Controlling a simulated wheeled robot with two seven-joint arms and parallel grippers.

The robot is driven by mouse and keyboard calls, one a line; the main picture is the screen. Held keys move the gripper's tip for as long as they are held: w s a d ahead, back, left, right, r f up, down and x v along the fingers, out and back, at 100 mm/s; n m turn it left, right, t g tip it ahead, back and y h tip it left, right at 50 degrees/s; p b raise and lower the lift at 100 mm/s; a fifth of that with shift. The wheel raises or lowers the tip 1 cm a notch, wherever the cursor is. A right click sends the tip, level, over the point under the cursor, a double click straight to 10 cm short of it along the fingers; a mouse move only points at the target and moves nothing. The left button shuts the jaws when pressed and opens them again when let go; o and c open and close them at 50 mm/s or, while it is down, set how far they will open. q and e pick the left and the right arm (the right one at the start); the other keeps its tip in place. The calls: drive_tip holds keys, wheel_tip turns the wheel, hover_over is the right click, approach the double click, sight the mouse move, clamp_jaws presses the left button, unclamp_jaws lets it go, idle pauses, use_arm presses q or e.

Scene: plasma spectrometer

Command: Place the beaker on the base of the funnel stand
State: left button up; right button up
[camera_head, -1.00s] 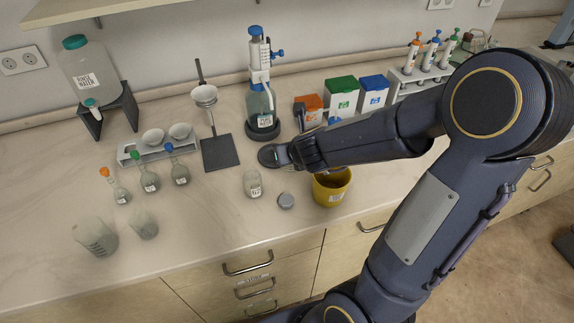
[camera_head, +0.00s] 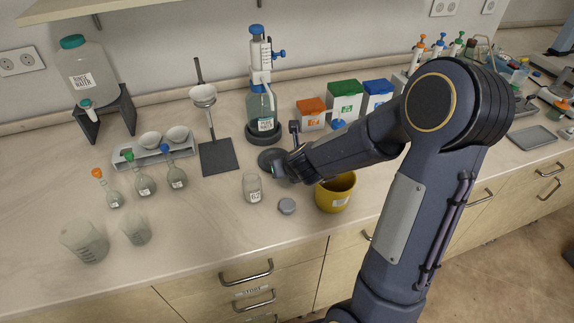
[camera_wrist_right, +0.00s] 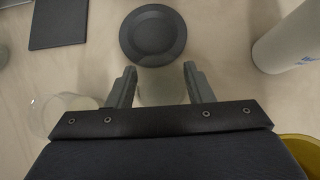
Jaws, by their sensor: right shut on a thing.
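The base's edge also shows in the right wrist view (camera_wrist_right: 58,24). My right gripper (camera_head: 284,168) is low over the counter, right of the base and beside a dark round disc (camera_head: 270,157). In the right wrist view my right gripper (camera_wrist_right: 160,88) is shut on a pale, see-through glass vessel (camera_wrist_right: 160,90), apparently a beaker; the head view hides it behind the gripper. My left gripper is not in view.
A dispenser bottle (camera_head: 262,108) stands behind. Two glass beakers (camera_head: 84,243) (camera_head: 137,231) and several flasks stand left. Counter in front of the base is clear.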

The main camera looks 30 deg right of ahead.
drive_tip(key=shift+f, duration=0.2)
drive_tip(key=o, duration=1.1)
drive_tip(key=shift+r, duration=0.1)
drive_tip(key=shift+c, duration=0.2)
